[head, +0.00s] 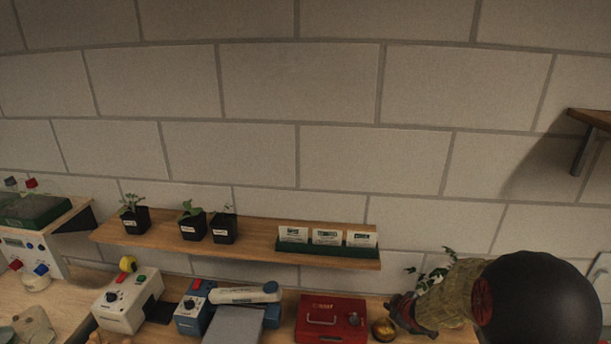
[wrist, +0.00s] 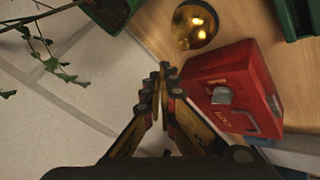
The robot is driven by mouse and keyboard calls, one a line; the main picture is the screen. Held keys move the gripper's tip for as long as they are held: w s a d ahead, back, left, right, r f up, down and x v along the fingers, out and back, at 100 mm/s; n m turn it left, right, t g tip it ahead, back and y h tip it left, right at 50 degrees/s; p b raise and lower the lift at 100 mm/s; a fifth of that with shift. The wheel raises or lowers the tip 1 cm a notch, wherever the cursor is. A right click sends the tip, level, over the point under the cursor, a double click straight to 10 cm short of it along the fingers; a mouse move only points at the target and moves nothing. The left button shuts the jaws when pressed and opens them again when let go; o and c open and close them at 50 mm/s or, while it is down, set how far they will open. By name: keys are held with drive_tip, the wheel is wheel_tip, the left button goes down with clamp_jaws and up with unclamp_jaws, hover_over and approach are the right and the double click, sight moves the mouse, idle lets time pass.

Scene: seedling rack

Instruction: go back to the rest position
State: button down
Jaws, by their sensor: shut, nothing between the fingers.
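My gripper (wrist: 162,70) shows in the wrist view with its two fingers together and nothing between them. It hangs above the bench beside a red box with a handle (wrist: 232,88), apart from it as far as I can tell. In the head view my arm comes in at the lower right, and the dark gripper end (head: 408,316) is just right of a small golden ball (head: 384,329). The dark round part of my arm hides the bench behind it.
A wooden shelf (head: 258,232) holds several potted seedlings and a green tray with cards (head: 327,248). Below are the red box (head: 331,319), a blue device (head: 191,314) and a white device (head: 123,304). A leafy plant (wrist: 48,47) is close to my gripper. A bracketed shelf (head: 590,118) juts out at right.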

drive_tip(key=s+d+m+g+h, duration=0.2)
drive_tip(key=s+m+g, duration=0.3)
drive_tip(key=s, duration=0.9)
drive_tip(key=s+a+r+m+t+y+b, duration=0.1)
drive_tip(key=s+a+r+b, duration=0.4)
drive_tip(key=s, duration=0.5)
drive_tip(key=s+a+r+m+t+y+b, duration=0.1)
drive_tip(key=s+a+r+b, duration=0.3)
drive_tip(key=s+a+r, duration=0.6)
drive_tip(key=shift+s+a+r+m+b, duration=0.35)
drive_tip(key=shift+r+m, duration=0.1)
drive_tip(key=shift+m, duration=0.15)
